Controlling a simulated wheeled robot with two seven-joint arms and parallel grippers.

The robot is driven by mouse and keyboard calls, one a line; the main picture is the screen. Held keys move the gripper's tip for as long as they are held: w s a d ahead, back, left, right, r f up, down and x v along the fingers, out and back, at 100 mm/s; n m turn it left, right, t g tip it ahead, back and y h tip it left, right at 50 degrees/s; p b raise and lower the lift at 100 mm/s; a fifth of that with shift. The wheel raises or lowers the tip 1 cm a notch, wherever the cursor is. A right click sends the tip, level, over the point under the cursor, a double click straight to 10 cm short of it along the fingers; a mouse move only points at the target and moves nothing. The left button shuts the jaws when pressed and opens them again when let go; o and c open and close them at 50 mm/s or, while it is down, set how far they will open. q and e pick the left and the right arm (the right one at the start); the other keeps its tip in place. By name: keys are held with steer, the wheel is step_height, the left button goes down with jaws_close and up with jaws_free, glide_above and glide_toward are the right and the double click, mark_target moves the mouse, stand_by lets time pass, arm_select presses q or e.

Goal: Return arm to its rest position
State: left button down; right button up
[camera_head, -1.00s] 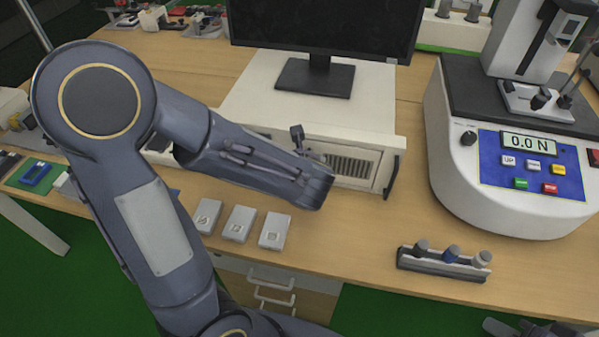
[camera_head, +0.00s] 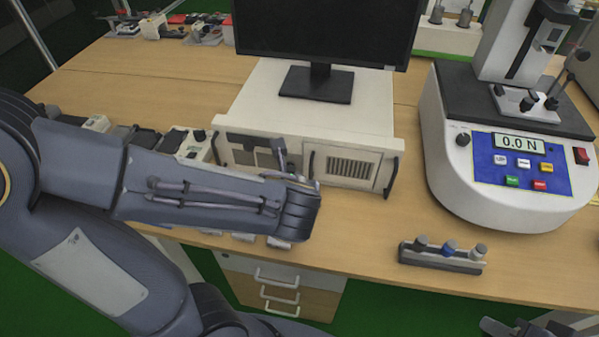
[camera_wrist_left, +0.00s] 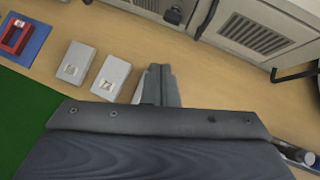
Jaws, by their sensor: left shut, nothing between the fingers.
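My left arm (camera_head: 200,195) comes in from the left and reaches across the front of the bench. My left gripper (camera_wrist_left: 160,70) shows in the left wrist view with its fingers together and nothing between them, above the wooden bench top, beside the small white boxes (camera_wrist_left: 112,77). In the head view I cannot make out its fingers clearly. At the lower right edge of the head view, part of my right gripper (camera_head: 520,328) shows; it is cut off, so its opening is unclear.
A white instrument case (camera_head: 345,128) with a monitor (camera_head: 320,35) stands behind my forearm. A force tester (camera_head: 500,180) stands at right, with a small rack (camera_head: 440,258) in front. Drawers (camera_head: 278,285) are below the bench. A red frame (camera_wrist_left: 15,38) lies on a blue mat.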

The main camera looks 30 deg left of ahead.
arm_select(q)
steer(key=shift+s+r, duration=0.1)
steer(key=s+a+n+g+h+p, duration=0.3)
steer(key=s+n, duration=0.5)
steer(key=n, duration=0.7)
steer(key=s+d+r+n+h, duration=0.1)
steer(key=d+r+n+h, duration=0.1)
steer(key=n, duration=0.6)
steer(key=s+d+r+n+t+h, duration=0.1)
steer(key=s+d+r+n+h, duration=0.1)
steer(key=n, duration=0.6)
steer(key=shift+s+r+h, duration=0.3)
steer(key=shift+r+h, duration=0.6)
steer(key=shift+r, duration=0.05)
arm_select(e)
step_height(320, 180, up, 3)
steer(key=shift+r, duration=0.2)
steer(key=shift+o, duration=0.4)
